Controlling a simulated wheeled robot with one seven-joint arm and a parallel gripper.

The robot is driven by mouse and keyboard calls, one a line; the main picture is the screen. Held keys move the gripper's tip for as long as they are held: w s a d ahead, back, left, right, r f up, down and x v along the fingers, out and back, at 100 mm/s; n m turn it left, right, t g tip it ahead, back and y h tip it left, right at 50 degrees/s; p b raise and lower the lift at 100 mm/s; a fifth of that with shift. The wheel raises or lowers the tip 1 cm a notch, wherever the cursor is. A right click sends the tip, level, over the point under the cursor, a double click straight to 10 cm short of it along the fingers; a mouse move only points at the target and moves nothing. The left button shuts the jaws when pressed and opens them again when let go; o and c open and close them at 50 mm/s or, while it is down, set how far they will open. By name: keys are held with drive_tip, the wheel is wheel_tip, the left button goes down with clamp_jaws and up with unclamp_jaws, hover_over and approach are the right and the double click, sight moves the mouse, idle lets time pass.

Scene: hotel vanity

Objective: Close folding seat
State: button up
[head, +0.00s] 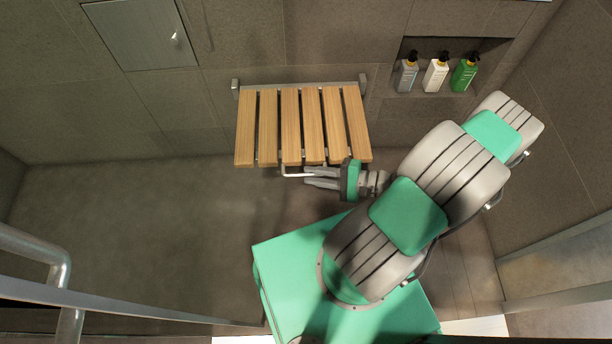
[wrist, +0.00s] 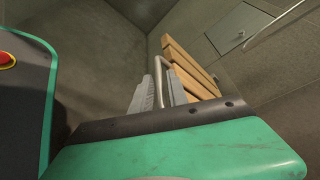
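The folding seat (head: 302,125), made of several light wooden slats on a metal frame, is folded down from the back wall. A thin bent metal handle (head: 291,175) sticks out from its front edge. My gripper (head: 307,176) is at this front edge, to the right of the handle, with its two grey fingers apart. In the wrist view, the handle (wrist: 162,66) shows between the fingers of my gripper (wrist: 157,76), with the slats of the seat (wrist: 190,72) beyond. I cannot tell whether the fingers touch the handle.
A wall niche holds a grey bottle (head: 407,74), a white bottle (head: 436,74) and a green bottle (head: 464,75). A closed wall panel (head: 135,35) is at the upper left. A metal rail (head: 62,262) stands at the lower left. The floor (head: 150,215) left of the seat is clear.

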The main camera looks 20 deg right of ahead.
drive_tip(key=x, duration=0.2)
drive_tip(key=shift+w+a+f, duration=0.1)
drive_tip(key=shift+w+a, duration=0.05)
drive_tip(key=shift+a, duration=0.05)
drive_tip(key=c, duration=0.4)
clamp_jaws()
idle(0.9)
